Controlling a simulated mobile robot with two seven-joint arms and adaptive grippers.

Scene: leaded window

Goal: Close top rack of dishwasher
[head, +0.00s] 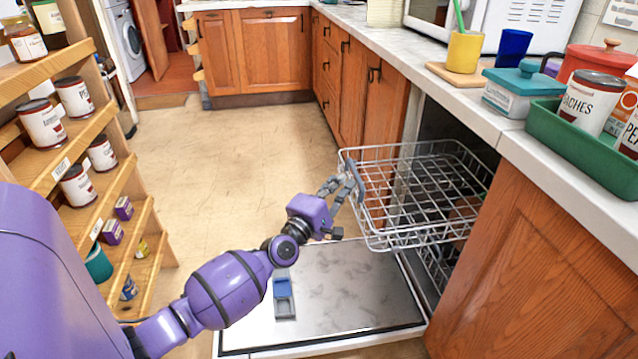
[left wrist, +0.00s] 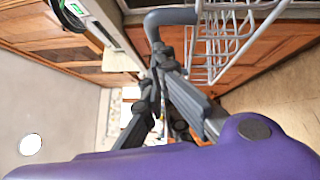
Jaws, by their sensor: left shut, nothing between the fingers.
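The top rack (head: 425,190) of the dishwasher is a wire basket, pulled out over the lowered door (head: 350,305). A grey handle (head: 355,180) stands on its front left side. My left gripper (head: 343,185) is shut and empty, right by the handle at the rack's front; I cannot tell whether it touches. In the left wrist view the gripper (left wrist: 158,72) points toward the grey handle (left wrist: 170,17), with the white wire rack (left wrist: 225,40) to the right. My right gripper is not in view.
The lower rack (head: 437,265) shows partly under the top rack. The worktop (head: 470,100) overhangs the dishwasher, with a green tray (head: 575,150) on it. Shelves with cans (head: 75,185) stand at left. The floor (head: 235,150) between is clear.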

